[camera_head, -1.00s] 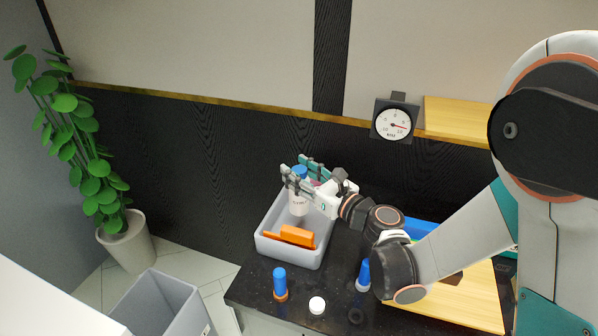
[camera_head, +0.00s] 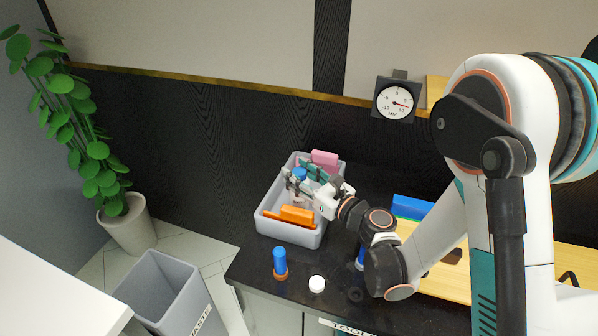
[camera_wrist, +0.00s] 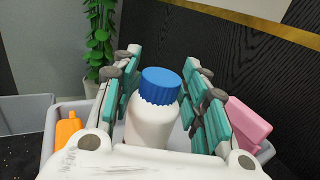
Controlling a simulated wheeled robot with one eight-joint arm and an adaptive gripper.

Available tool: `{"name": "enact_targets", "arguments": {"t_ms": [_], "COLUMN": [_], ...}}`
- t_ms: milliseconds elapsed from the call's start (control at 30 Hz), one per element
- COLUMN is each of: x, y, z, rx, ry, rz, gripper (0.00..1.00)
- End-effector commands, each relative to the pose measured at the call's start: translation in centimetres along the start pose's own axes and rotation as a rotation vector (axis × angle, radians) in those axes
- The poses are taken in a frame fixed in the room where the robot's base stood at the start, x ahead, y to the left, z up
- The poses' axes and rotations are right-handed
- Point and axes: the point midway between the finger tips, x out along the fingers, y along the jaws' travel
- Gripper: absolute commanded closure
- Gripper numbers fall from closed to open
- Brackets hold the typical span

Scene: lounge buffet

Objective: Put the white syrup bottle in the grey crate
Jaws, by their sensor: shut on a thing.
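The white syrup bottle with a blue ribbed cap (camera_wrist: 152,125) stands between my gripper's teal finger pads in the wrist view. My gripper (camera_head: 302,172) is shut on it. In the head view the bottle's blue cap (camera_head: 299,174) shows between the fingers, and most of its body is hidden. The grey crate (camera_head: 285,233) sits on the dark counter. The bottle is within the crate's outline, its lower part down behind the orange item. I cannot tell whether its base touches the crate floor.
Inside the crate are an orange item (camera_head: 297,215) at the front and a pink item (camera_head: 325,158) at the back. A blue-topped bottle (camera_head: 280,262) and a white round item (camera_head: 317,284) stand before it. A grey bin (camera_head: 165,300) stands on the floor at left.

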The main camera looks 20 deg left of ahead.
Motion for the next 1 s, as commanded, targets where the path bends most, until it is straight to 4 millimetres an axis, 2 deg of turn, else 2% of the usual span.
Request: {"name": "enact_targets", "arguments": {"t_ms": [100, 133, 233, 667, 867, 1000], "x": [0.0, 0.0, 0.0, 0.0, 0.1, 0.1], "y": [0.0, 0.0, 0.0, 0.0, 0.0, 0.0], "z": [0.0, 0.0, 0.0, 0.4, 2.5, 4.7], "rx": [0.0, 0.0, 0.0, 0.0, 0.0, 0.0], "ry": [0.0, 0.0, 0.0, 0.0, 0.0, 0.0], "rz": [0.0, 0.0, 0.0, 0.0, 0.0, 0.0], "gripper": [1.0, 0.57, 0.35, 0.34, 0.34, 0.34]}}
